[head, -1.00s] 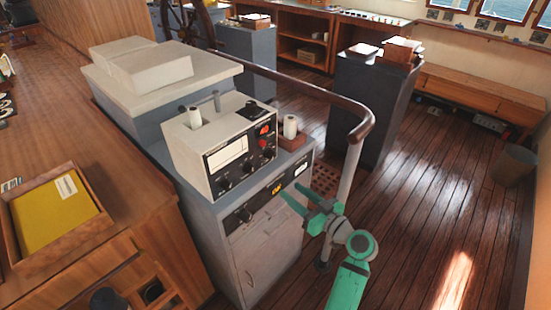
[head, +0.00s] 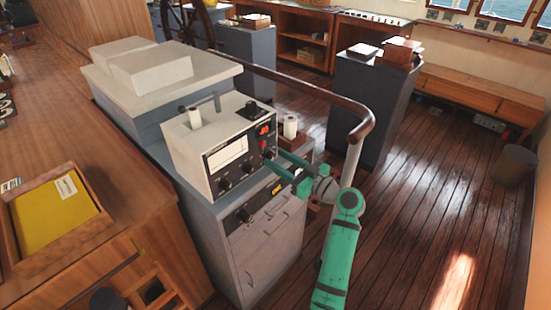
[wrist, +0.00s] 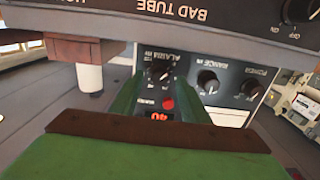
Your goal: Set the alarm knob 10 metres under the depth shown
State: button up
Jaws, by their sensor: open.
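The cream depth sounder (head: 185,150) stands on the grey cabinet, its dark panel facing my gripper. In the wrist view, upside down, the alarm knob (wrist: 158,73) is black with a pale pointer, beside the range knob (wrist: 207,80) and power knob (wrist: 249,88). A red button (wrist: 168,103) and red digit display (wrist: 157,115) show beyond it. The digits look like 40 but are partly hidden. My gripper (head: 277,161) is open at the panel's right edge. Its green fingers lie either side of the alarm knob in the wrist view; I cannot tell whether they touch it.
A lower panel marked BAD TUBE (wrist: 170,14) with an off/on knob (wrist: 298,10) crosses the wrist view's top. A white roll (head: 290,127) stands right of the sounder. A handrail (head: 330,95) curves behind my arm.

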jog(key=shift+x, duration=0.9)
grip_shut()
jog(key=c, duration=1.1)
grip_release()
jog(key=shift+o, duration=0.2)
jog(key=shift+m, duration=0.3)
